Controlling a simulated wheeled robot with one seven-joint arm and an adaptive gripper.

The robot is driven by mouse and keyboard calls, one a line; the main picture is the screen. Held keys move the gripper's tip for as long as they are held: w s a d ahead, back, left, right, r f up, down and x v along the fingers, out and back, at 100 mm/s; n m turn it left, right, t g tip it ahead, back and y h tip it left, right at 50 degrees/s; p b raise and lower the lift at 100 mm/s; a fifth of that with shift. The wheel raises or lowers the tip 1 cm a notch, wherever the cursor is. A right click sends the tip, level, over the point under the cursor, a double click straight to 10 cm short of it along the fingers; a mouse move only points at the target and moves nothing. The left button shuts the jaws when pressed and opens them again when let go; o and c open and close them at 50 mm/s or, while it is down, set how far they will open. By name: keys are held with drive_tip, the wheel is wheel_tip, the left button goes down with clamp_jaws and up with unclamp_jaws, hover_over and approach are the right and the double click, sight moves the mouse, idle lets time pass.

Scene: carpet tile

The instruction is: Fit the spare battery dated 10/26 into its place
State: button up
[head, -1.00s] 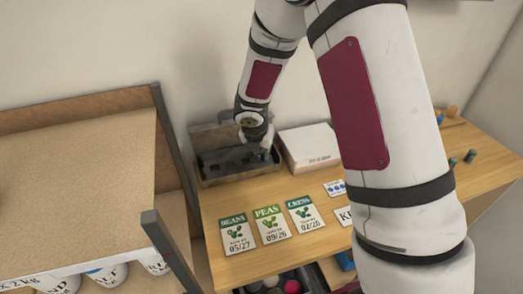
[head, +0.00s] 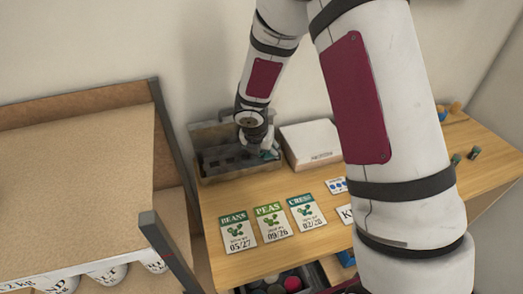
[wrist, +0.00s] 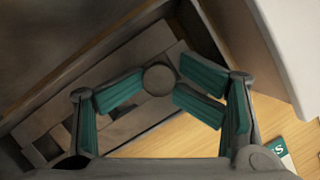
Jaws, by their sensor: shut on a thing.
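My gripper (head: 266,152) is at the open dark case (head: 203,178) at the back of the wooden table, by its right end. In the wrist view, my gripper (wrist: 158,84) has its teal-padded fingers closed around a grey round-ended thing (wrist: 158,78), seen end-on, which looks like a battery. No date shows on it. The case (wrist: 70,135) has a floor with slots and grey blocks beneath and left of the fingers. I cannot tell whether the held thing touches the case. In the head view my wrist hides part of the case.
A white box (head: 310,146) stands close right of the case. Packets for beans (head: 237,230), peas (head: 271,222) and cress (head: 306,212) lie in front. Small dark green cylinders (head: 473,153) stand at the far right. A shelf post (head: 172,250) rises at left.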

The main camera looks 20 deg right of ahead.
drive_tip(key=s+d+r+m, duration=0.1)
drive_tip(key=s+r+m, duration=0.3)
drive_tip(key=r, duration=0.6)
drive_tip(key=s+r+m, duration=0.3)
drive_tip(key=s+r, duration=0.1)
drive_tip(key=r, duration=0.5)
drive_tip(key=s+r+m+t+y, duration=0.1)
drive_tip(key=s+r+m, duration=0.4)
drive_tip(key=s+m, duration=0.6)
drive_tip(key=s+r+m+y, duration=0.1)
drive_tip(key=s+r+m, duration=0.4)
drive_tip(key=s+m, duration=0.6)
drive_tip(key=shift+a+r+t, duration=0.25)
drive_tip(key=shift+t, duration=0.15)
